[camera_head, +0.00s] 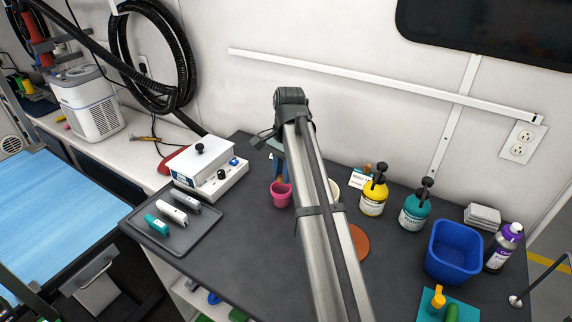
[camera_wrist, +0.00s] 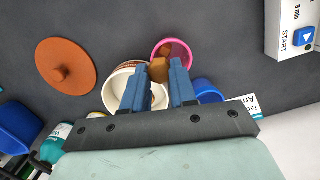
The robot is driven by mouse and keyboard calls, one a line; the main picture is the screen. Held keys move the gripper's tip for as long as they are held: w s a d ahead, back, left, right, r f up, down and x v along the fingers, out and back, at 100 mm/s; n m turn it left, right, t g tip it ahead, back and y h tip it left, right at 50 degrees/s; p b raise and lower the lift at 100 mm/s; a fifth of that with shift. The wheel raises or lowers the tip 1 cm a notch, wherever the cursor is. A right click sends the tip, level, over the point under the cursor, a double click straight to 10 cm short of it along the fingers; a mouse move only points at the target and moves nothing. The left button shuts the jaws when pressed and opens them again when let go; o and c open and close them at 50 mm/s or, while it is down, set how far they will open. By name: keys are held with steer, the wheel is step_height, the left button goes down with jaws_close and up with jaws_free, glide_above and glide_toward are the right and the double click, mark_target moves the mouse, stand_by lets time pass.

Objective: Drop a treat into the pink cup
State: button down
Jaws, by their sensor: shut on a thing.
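My gripper (camera_wrist: 164,68) is shut on a small brown treat (camera_wrist: 157,72), held between its blue fingertips. The pink cup (camera_wrist: 186,48) lies just beyond the fingertips in the wrist view, partly hidden by the fingers and treat. Something brown shows inside the cup, but I cannot tell what. In the head view the blue fingers (camera_head: 281,170) are directly above or behind the pink cup (camera_head: 281,198), which stands upright on the dark counter. A cream jar (camera_wrist: 116,92) stands beside the pink cup, partly behind a finger.
An orange lid (camera_wrist: 66,68) lies flat near the jar. A blue round container (camera_wrist: 208,92) is right of the fingers. Yellow (camera_head: 373,198) and teal (camera_head: 414,210) pump bottles and a blue bin (camera_head: 452,250) stand to the right. A white control box (camera_head: 208,166) stands left of the cup.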

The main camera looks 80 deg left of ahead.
steer(key=shift+f, duration=2.05)
steer(key=c, duration=0.8)
jaws_free()
steer(key=shift+r, duration=0.1)
steer(key=r, duration=0.4)
steer(key=w+r, duration=0.1)
steer(key=r, duration=0.4)
steer(key=a+r, duration=0.1)
steer(key=r, duration=0.3)
steer(key=shift+w+r, duration=0.2)
steer(key=shift+r, duration=0.05)
steer(key=shift+w+d, duration=0.1)
steer(key=shift+w, duration=0.05)
